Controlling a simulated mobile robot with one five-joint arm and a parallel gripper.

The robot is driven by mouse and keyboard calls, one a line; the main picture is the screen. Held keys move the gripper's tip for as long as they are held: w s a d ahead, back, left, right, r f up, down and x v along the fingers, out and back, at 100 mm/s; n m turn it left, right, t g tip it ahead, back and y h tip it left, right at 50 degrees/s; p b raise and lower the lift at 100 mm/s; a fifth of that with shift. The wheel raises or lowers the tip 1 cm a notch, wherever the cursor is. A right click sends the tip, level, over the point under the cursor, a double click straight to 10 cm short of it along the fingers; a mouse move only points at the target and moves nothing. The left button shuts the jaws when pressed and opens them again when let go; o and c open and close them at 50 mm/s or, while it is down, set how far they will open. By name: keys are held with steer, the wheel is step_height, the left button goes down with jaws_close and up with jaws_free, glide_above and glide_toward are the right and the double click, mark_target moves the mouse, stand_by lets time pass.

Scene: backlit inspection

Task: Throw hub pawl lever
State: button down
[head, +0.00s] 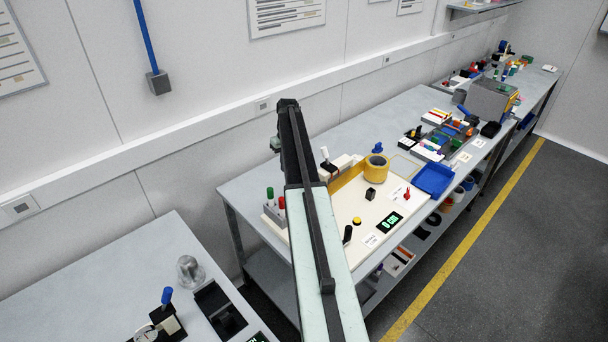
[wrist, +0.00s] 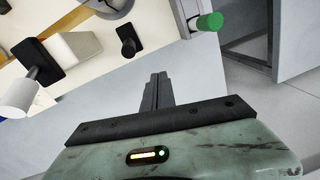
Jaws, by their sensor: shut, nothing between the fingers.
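I cannot tell for sure which lever is the hub pawl lever, as the labels are unreadable. A white-handled lever on a dark base (head: 325,155) stands at the back of the cream panel (head: 335,275). A white handle with a black base also shows at the left in the wrist view (wrist: 22,92). A black lever (head: 347,235) stands at the panel's front left, and a small red one (head: 406,193) at its right. My gripper (wrist: 157,78) is shut and empty, apart from the handles. My arm hides its fingers in the head view.
A yellow ring-shaped hub (head: 377,171) and blue tray (head: 434,179) are at the panel's right. Green and red posts (head: 270,193) stand at its left; a green knob shows in the wrist view (wrist: 209,21). A second bench (head: 120,275) is at lower left.

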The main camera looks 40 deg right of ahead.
steer(key=s+d+m+t+b, duration=0.35)
steer(key=s+d+t, duration=0.3)
steer(key=s, duration=0.75)
steer(key=shift+y, duration=0.4)
steer(key=b+x, duration=0.2)
steer(key=x, duration=0.1)
steer(key=b+x, duration=0.5)
steer(key=x, duration=0.1)
steer(key=shift+w+d, duration=0.2)
steer(key=shift+d, duration=0.1)
steer(key=shift+w+f+b, duration=0.15)
steer(key=shift+b, duration=0.2)
steer(key=shift+a, duration=0.1)
steer(key=shift+w+r+g, duration=0.1)
steer(key=shift+r+g, duration=0.1)
steer(key=shift+g, duration=0.05)
